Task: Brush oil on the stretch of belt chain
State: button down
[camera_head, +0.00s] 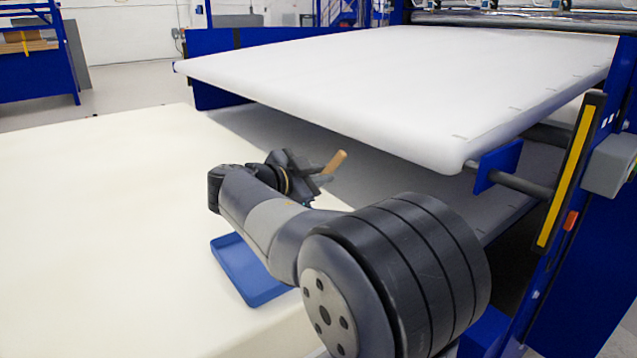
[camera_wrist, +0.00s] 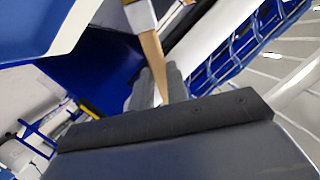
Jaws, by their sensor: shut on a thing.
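My gripper (camera_head: 306,178) is shut on a brush with a wooden handle (camera_head: 336,161). It is held in the air in front of the gap under the white upper slab. In the wrist view, the wooden handle (camera_wrist: 152,62) rises from between my grey fingers (camera_wrist: 154,90), and a pale metal band (camera_wrist: 140,15) shows at the top edge. I cannot make out the belt chain in either view.
A shallow blue tray (camera_head: 248,272) lies on the cream foam block (camera_head: 90,220), beside my arm. The thick white slab (camera_head: 400,85) overhangs the gap. A blue machine frame (camera_head: 590,260) with a yellow strip (camera_head: 570,175) stands at right. The foam's left side is clear.

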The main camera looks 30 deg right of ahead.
jog(key=shift+r+p, duration=0.35)
jog(key=shift+r, duration=1.75)
notch_tip(320, 180, down, 7)
jog(key=b, duration=0.1)
jog(key=shift+f, duration=0.1)
